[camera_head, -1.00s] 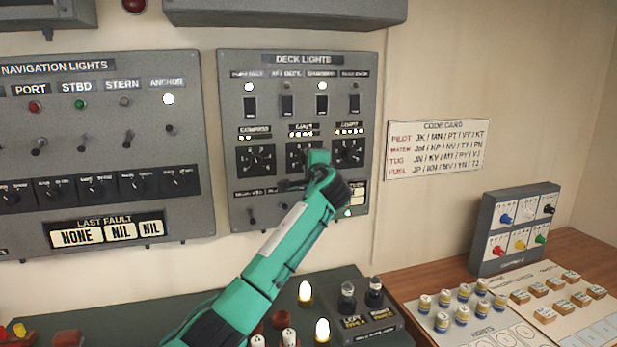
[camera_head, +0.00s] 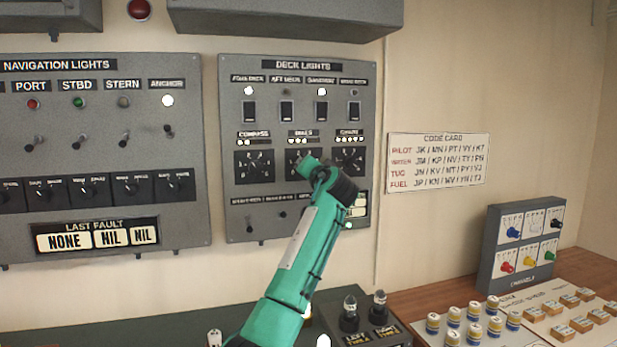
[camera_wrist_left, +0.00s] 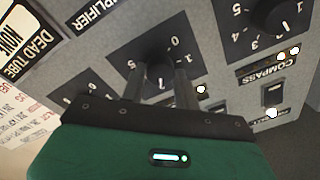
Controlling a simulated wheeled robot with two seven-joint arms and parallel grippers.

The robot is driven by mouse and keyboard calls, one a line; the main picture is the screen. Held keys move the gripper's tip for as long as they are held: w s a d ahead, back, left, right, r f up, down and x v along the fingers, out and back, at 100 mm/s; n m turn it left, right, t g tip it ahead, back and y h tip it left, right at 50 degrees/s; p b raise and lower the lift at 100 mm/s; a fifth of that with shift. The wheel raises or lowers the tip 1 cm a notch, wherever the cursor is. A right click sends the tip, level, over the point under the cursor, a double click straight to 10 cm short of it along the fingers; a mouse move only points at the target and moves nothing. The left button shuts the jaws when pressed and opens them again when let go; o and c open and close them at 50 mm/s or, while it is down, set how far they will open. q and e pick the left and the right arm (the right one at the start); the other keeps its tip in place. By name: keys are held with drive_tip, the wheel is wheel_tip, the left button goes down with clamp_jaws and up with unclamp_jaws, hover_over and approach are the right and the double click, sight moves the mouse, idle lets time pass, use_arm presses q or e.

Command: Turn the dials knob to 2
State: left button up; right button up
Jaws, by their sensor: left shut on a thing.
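The DIALS knob (camera_wrist_left: 157,68) is a dark rotary knob on a black square plate with white numerals, in the middle of a row of three on the DECK LIGHTS panel (camera_head: 228,120). My left gripper (camera_wrist_left: 160,82) is shut on this knob, with one finger on each side of it. In the head view my left gripper (camera_head: 306,172) covers the lower part of the DIALS plate (camera_head: 300,157). Which number the knob points to cannot be read, as the fingers hide much of its scale. Small lit dots show under the DIALS label (camera_head: 303,133). My right gripper is in neither view.
The COMPASS knob (camera_head: 256,162) and a third knob (camera_head: 348,160) sit close on either side. Toggle switches line the panel's lower edge, partly behind my arm. A navigation lights panel (camera_head: 100,215) is to the left; a console with joysticks (camera_head: 350,312) stands below.

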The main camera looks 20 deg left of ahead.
use_arm(q)
drive_tip(key=shift+w+f+n+g+b, duration=0.15)
drive_tip(key=shift+n+b, duration=0.25)
drive_tip(key=shift+n, duration=1.4)
drive_tip(key=shift+s+n+g+b, duration=0.1)
drive_tip(key=shift+n+g+b, duration=0.2)
drive_tip(key=shift+n, duration=1.5)
drive_tip(key=shift+w+f+n+g+b, duration=0.1)
drive_tip(key=shift+n+b, duration=0.35)
drive_tip(key=shift+n, duration=1.35)
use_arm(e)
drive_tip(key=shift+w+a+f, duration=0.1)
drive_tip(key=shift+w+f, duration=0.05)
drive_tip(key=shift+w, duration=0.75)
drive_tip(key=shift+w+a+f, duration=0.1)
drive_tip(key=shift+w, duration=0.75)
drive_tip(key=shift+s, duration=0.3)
